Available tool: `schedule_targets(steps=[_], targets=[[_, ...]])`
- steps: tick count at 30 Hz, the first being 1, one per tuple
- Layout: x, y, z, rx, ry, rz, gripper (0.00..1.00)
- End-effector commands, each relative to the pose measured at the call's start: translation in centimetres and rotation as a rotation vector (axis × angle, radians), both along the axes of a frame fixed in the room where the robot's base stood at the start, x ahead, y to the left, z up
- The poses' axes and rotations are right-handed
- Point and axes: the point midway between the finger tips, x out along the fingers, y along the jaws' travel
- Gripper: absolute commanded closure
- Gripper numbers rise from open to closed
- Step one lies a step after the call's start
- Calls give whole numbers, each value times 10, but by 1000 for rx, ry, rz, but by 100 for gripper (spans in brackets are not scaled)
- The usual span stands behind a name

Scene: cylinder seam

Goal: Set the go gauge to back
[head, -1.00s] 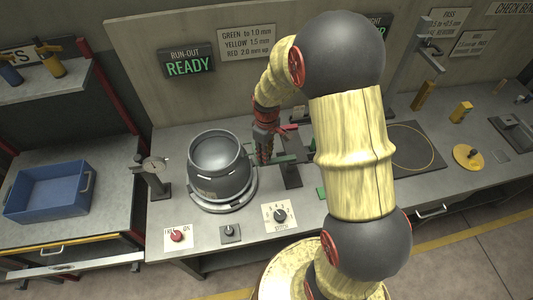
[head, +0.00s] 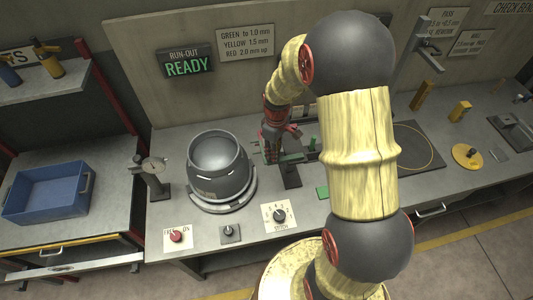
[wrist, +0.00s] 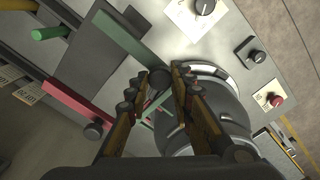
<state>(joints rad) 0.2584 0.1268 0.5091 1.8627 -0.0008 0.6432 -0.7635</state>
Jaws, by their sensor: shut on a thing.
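The go gauge seems to be the green bar (wrist: 125,38) with a dark round knob (wrist: 160,78) at its end; no label on it is legible. In the wrist view my gripper (wrist: 165,75) is shut on that knob, one finger on each side. In the head view my gripper (head: 271,157) is low over the bench, just right of the grey cylinder (head: 217,163).
The cylinder stands on a round base close to the gripper. A dial indicator (head: 152,166) stands to its left. A dial plate (head: 280,215), a small switch (head: 230,232) and a red button (head: 176,236) are along the front. A sign (head: 187,62) reads READY.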

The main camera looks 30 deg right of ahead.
Motion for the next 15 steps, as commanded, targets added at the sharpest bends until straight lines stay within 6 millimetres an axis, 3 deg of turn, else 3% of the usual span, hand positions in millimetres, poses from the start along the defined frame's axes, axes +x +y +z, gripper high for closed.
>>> schedule_targets(steps=[4,14,15], targets=[[-5,-18,0,0,-1,-3,100],[-6,-21,0,-1,0,0,100],[-6,-21,0,-2,-1,0,75]])
